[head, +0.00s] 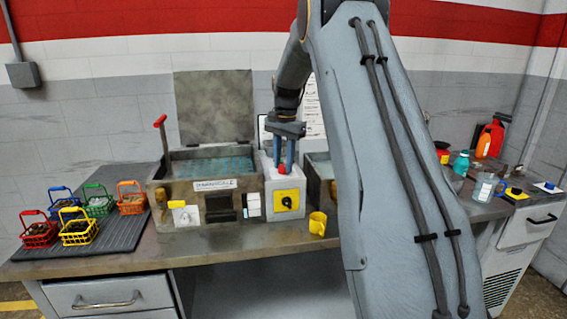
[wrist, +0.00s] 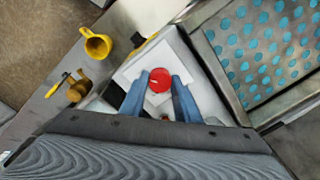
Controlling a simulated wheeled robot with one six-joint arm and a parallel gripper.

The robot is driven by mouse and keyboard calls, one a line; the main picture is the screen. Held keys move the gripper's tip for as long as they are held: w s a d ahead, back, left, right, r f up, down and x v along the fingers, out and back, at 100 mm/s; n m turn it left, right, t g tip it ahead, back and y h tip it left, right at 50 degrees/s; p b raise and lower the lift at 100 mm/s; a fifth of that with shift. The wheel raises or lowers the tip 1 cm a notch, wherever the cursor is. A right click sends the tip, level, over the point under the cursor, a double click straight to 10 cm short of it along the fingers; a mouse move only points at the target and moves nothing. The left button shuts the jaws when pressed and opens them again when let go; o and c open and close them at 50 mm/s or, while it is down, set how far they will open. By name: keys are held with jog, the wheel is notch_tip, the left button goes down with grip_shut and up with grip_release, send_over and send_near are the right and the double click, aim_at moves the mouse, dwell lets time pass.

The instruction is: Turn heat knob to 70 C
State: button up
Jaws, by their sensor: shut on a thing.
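A round red knob (wrist: 160,79) with a small pale mark on its face sits above a white plate (wrist: 128,74) on top of the grey control box. The red knob also shows in the head view (head: 283,169). My gripper (head: 284,165) points down from above, and its two blue fingers are shut on the red knob, one at each side. A black dial (head: 286,201) on a yellow plate is on the box's front face, apart from my gripper. No temperature scale is readable around the red knob.
A metal tank (head: 200,190) with an open lid (head: 214,105) stands left of the box. A yellow mug (head: 318,223) is near the counter edge. Coloured baskets (head: 76,230) stand on a dark mat at left. My arm hides part of the right side.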

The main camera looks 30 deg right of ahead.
aim_at(284, 166)
jog(key=shift+w+r+m, duration=0.1)
jog(key=shift+r+m, duration=0.05)
jog(key=shift+m, duration=0.25)
jog(key=o, duration=1)
jog(key=shift+o, duration=0.2)
jog(key=shift+s+d+r+b, duration=0.15)
jog(key=shift+r+b, duration=0.45)
jog(key=shift+r, duration=1.35)
jog(key=shift+s+a+r+b, duration=0.1)
jog(key=shift+r+b, duration=0.5)
jog(key=shift+r, duration=1.3)
